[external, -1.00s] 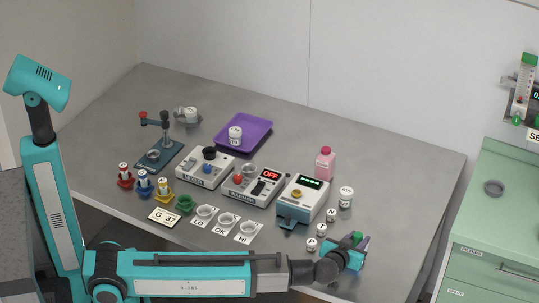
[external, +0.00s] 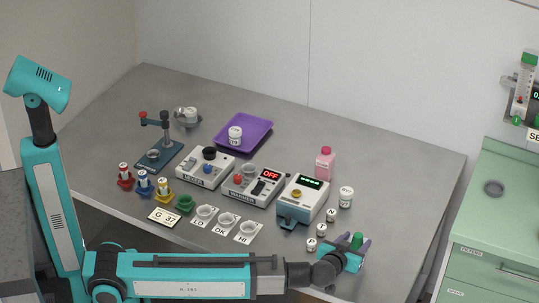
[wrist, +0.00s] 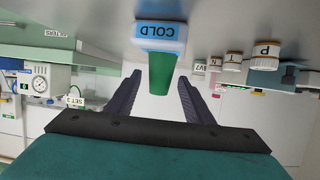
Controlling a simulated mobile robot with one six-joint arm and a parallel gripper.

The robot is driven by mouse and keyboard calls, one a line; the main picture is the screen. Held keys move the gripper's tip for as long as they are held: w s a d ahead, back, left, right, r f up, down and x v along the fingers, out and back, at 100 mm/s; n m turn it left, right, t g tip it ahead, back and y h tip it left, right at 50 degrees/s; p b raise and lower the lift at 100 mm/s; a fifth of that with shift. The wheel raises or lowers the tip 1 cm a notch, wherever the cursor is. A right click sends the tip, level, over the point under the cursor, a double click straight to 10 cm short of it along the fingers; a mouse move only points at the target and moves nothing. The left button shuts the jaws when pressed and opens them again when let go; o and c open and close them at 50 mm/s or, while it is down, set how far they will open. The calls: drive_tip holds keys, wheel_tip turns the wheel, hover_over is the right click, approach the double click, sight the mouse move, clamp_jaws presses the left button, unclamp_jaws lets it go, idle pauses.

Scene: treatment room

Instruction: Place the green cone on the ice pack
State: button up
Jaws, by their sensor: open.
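The green cone (wrist: 164,78) shows in the wrist view, which is upside down here. Its wide end is against the blue-and-white ice pack (wrist: 160,32) marked COLD, so it appears to stand on the pack. In the external view the cone (external: 356,241) shows upright between the fingers. My gripper (external: 353,243) is open, with one dark finger on each side of the cone. In the wrist view my gripper (wrist: 163,82) shows a gap to the cone on both sides. The ice pack is hidden behind my gripper in the external view.
Small white jars (external: 320,230) stand close to my gripper's left, with a larger jar (external: 346,197) behind. A device with a green display (external: 303,197) and white cards with cups (external: 226,222) lie further left. The green cabinet (external: 505,215) is to the right.

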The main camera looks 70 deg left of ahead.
drive_tip(key=b+v, duration=0.1)
drive_tip(key=v, duration=0.9)
idle(0.4)
